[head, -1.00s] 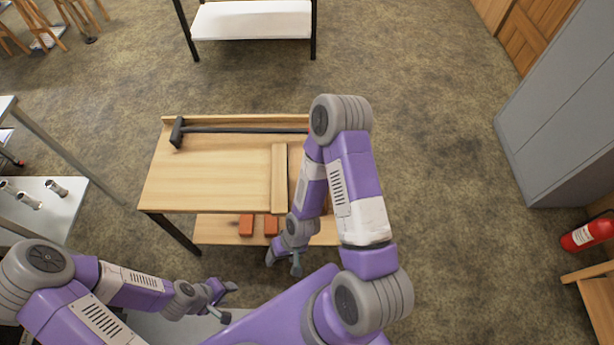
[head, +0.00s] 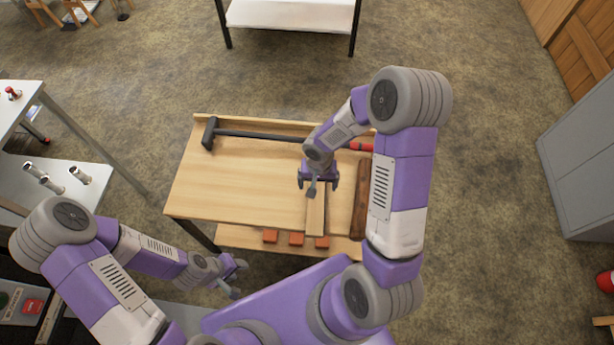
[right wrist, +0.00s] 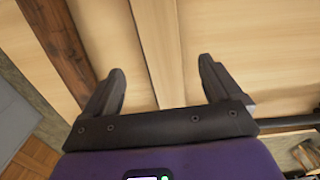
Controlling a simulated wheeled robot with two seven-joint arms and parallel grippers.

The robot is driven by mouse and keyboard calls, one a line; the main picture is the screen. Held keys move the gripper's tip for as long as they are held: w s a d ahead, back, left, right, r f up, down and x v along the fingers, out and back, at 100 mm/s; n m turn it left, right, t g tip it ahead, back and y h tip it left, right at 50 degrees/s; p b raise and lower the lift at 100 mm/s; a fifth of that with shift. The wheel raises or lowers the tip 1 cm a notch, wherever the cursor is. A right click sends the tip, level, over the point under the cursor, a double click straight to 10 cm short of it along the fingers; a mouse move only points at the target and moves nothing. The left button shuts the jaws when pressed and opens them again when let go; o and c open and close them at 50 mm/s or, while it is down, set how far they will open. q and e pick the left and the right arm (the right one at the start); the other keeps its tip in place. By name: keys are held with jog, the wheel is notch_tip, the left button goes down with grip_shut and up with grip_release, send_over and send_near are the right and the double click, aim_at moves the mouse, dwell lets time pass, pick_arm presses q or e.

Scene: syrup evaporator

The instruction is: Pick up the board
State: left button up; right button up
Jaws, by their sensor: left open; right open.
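The board (head: 316,217), a narrow light wooden plank, lies on the wooden table (head: 235,185), running from back to front. Its far part is hidden under my right arm. My right gripper (head: 318,187) is open above it. In the right wrist view the board (right wrist: 157,45) runs between the two spread fingers of the right gripper (right wrist: 158,85), with room on both sides. I cannot tell how high the fingers are above it. My left gripper (head: 234,280) is open and empty, in front of the table at the left.
A dark brown timber (head: 361,195) lies to the right of the board. A long-handled hammer (head: 255,134) lies along the table's back edge. Several orange bricks (head: 296,239) sit on the lower shelf. The table's left half is clear. A metal side table (head: 65,190) stands at left.

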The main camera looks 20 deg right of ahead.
aim_at(317, 195)
jog(key=shift+w+f+b, duration=0.3)
jog(key=shift+w+f, duration=0.3)
jog(key=shift+f, duration=0.15)
jog(key=f+b, duration=0.1)
jog(key=f, duration=0.3)
jog(key=f+b, duration=0.1)
jog(key=f, duration=0.1)
jog(key=shift+s+b, duration=0.3)
jog(key=shift+s, duration=0.1)
pick_arm(q)
jog(key=f, duration=0.3)
jog(key=shift+w+f, duration=0.1)
jog(key=shift+w, duration=0.2)
pick_arm(e)
jog(key=c, duration=1.3)
